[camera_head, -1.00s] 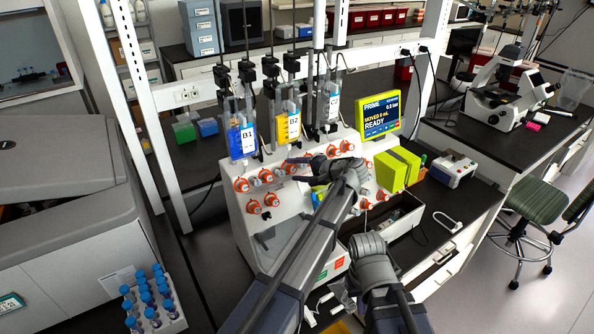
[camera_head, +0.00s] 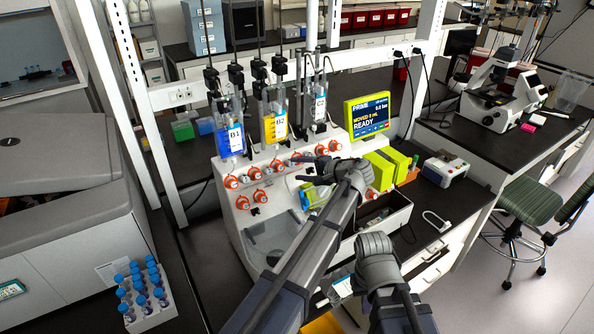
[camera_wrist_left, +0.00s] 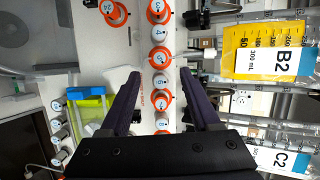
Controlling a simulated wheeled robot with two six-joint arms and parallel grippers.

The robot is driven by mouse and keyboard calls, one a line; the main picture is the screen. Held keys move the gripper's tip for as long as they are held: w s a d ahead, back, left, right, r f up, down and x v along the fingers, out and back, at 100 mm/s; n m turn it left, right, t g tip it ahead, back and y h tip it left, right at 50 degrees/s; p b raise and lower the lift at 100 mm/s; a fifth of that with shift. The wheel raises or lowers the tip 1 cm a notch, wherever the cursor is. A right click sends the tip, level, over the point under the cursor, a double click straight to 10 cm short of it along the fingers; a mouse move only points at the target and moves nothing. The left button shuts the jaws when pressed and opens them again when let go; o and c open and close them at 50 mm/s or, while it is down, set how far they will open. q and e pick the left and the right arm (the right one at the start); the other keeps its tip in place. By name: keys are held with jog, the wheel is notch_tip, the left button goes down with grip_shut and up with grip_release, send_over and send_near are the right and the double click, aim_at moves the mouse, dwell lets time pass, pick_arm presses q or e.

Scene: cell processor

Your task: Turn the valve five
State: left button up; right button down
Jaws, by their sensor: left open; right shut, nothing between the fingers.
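The white processor (camera_head: 240,218) has several orange-and-white valve knobs (camera_head: 231,182) in rows on its sloping face. My left gripper (camera_head: 303,170) is open in front of the right part of the knob rows. The hand hides some knobs in the head view. My right gripper (camera_head: 341,287) is shut and empty, low in front of the processor.
Blue bag B1 (camera_head: 230,140) and yellow bag B2 (camera_head: 275,128) hang above the knobs. A green-framed screen (camera_head: 368,117) reads "READY". Green boxes (camera_head: 380,170) stand right of the gripper. A rack of blue-capped tubes (camera_head: 150,313) stands lower left.

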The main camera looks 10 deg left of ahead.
aim_at(282, 168)
pick_arm(q)
jog(key=w+a+f+m+y+b, duration=0.1)
jog(key=a+m+b, duration=0.1)
jog(key=b, duration=0.1)
jog(key=w+a+f+m+y+b, duration=0.1)
jog(key=a+y+b, duration=0.1)
jog(key=b, duration=0.2)
jog(key=w+a+f+m+y+b, duration=0.1)
jog(key=a+m+y+b, duration=0.1)
jog(key=b, duration=0.2)
jog(key=shift+w+a+f+m+g, duration=0.25)
jog(key=shift+a+f+m+g, duration=0.05)
jog(key=shift+a+f, duration=0.1)
grip_shut()
dwell(0.6)
